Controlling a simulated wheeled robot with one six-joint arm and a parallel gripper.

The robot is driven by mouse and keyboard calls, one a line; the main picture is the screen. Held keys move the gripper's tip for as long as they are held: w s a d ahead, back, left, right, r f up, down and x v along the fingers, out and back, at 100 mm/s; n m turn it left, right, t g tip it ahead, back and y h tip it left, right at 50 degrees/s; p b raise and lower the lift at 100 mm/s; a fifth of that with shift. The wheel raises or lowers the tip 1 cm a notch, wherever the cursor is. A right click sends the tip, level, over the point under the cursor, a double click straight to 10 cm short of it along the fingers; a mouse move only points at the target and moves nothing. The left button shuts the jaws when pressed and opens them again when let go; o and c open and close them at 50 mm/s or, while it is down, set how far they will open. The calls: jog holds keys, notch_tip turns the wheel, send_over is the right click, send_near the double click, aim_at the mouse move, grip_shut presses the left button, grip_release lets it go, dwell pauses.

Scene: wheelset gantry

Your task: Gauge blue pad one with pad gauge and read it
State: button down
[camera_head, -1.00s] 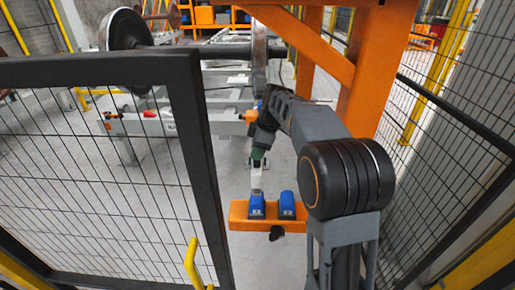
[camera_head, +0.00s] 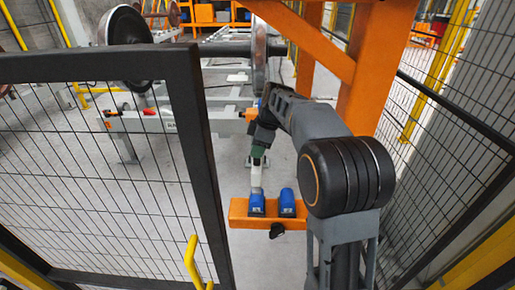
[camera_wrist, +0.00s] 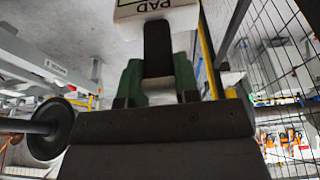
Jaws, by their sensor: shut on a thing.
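My gripper (camera_head: 258,158) has green fingers and is shut on the pad gauge, a white piece (camera_head: 257,178) pointing down towards the left blue pad (camera_head: 256,205). A second blue pad (camera_head: 287,202) stands beside it, to the right. Both sit on an orange bar (camera_head: 240,213). The gauge's lower end is over or at the left pad; I cannot tell whether they touch. In the wrist view the green fingers (camera_wrist: 158,68) are on either side of the gauge's dark grip, and its white body (camera_wrist: 158,20) bears the letters PAD. No reading is visible.
A black mesh gate (camera_head: 95,160) with a yellow handle (camera_head: 192,262) stands at the left. Mesh fencing (camera_head: 455,125) is at the right. An orange gantry post (camera_head: 368,95) rises behind my arm. A wheelset (camera_head: 125,40) rests on grey frames at the back.

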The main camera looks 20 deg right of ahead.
jog(key=shift+f+b, duration=1.8)
jog(key=shift+f, duration=0.45)
dwell(0.3)
jog(key=shift+r, duration=0.2)
dwell(0.8)
jog(key=shift+r+p, duration=3.55)
jog(key=shift+r, duration=0.85)
